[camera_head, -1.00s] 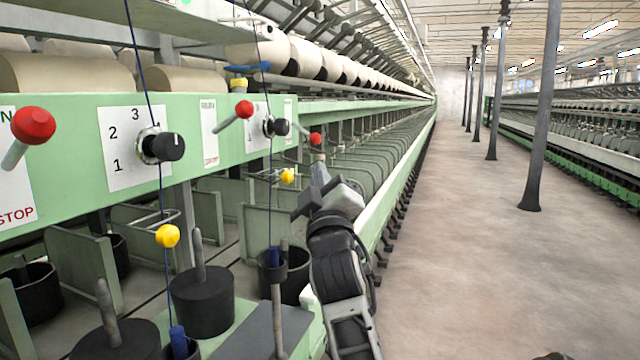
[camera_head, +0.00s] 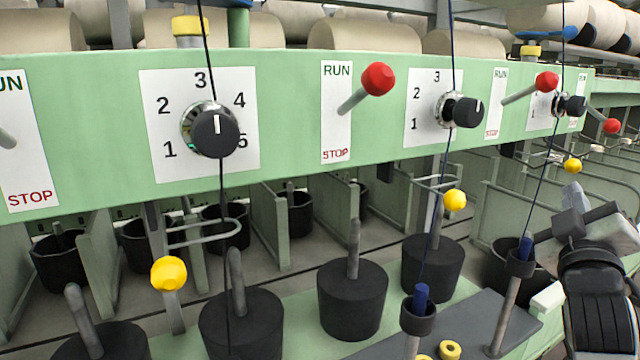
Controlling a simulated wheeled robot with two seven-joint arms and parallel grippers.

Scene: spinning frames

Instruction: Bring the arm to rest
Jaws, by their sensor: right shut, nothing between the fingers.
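My right arm (camera_head: 597,300) comes in at the lower right edge of the head view, its dark wrist upright. Its gripper (camera_head: 571,208) is shut and empty, tilted in front of the machine's lower guides. It is apart from the nearest dial and lever in the picture, though the depth between them is hard to judge. My left gripper is not in view.
A green spinning-frame panel (camera_head: 285,75) crosses the view, with black dials (camera_head: 217,133) and red-knobbed levers (camera_head: 378,79). Dark threads hang in front. Black weights with pegs (camera_head: 352,300) and a grey plate (camera_head: 462,318) lie below.

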